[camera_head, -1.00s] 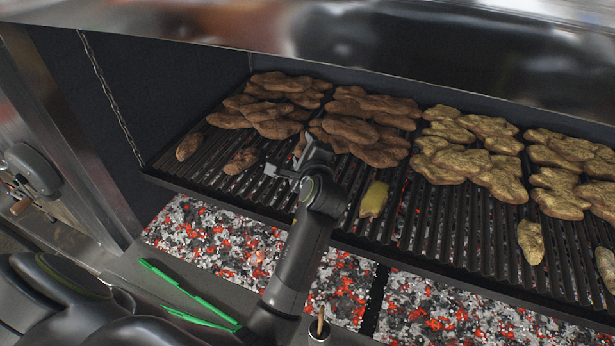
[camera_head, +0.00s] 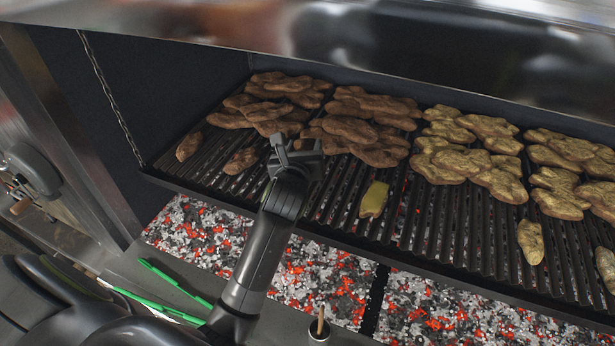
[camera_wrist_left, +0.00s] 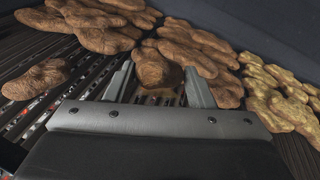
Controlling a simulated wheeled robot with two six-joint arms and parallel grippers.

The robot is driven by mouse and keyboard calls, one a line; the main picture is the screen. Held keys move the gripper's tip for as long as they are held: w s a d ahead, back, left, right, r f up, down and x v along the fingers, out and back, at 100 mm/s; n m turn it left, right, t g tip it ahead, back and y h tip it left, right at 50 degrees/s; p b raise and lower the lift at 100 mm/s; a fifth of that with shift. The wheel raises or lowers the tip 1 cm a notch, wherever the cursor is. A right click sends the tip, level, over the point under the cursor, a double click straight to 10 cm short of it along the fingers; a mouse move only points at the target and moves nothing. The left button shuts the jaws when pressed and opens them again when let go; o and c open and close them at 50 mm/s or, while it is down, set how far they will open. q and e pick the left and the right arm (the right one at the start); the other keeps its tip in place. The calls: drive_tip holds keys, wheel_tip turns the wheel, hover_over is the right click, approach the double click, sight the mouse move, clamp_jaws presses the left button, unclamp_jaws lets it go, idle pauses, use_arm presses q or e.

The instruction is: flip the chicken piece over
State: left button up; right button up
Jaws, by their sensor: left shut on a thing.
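My left gripper (camera_head: 294,150) is over the back left part of the grill, in front of the brown chicken piles. In the left wrist view its two fingers stand on either side of a rounded brown chicken piece (camera_wrist_left: 158,68), and the gripper is shut on it. The piece is close to the brown pile behind it; I cannot tell if they touch. In the head view the gripper largely hides this piece. My right gripper is not in view.
Brown pieces (camera_head: 265,108) are piled at the back left. Single brown pieces (camera_head: 240,160) lie left of the gripper. A yellow piece (camera_head: 374,198) lies to its right, and paler golden pieces (camera_head: 490,165) farther right. Glowing coals (camera_head: 205,238) lie below the grate.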

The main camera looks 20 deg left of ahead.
use_arm(q)
drive_tip(key=m+h, duration=0.1)
drive_tip(key=m, duration=0.1)
drive_tip(key=m+h, duration=0.1)
drive_tip(key=shift+a+r+m, duration=0.15)
drive_tip(key=shift+m, duration=0.25)
drive_tip(key=f+b, duration=0.1)
drive_tip(key=w+f, duration=0.1)
drive_tip(key=f, duration=0.1)
drive_tip(key=f+b, duration=0.1)
drive_tip(key=f, duration=0.1)
drive_tip(key=shift+w+a+b, duration=0.1)
drive_tip(key=shift+w+b, duration=0.2)
drive_tip(key=shift+w, duration=0.1)
drive_tip(key=shift+f, duration=0.45)
drive_tip(key=o, duration=0.6)
drive_tip(key=shift+c, duration=0.2)
drive_tip(key=o, duration=0.5)
drive_tip(key=shift+o, duration=0.2)
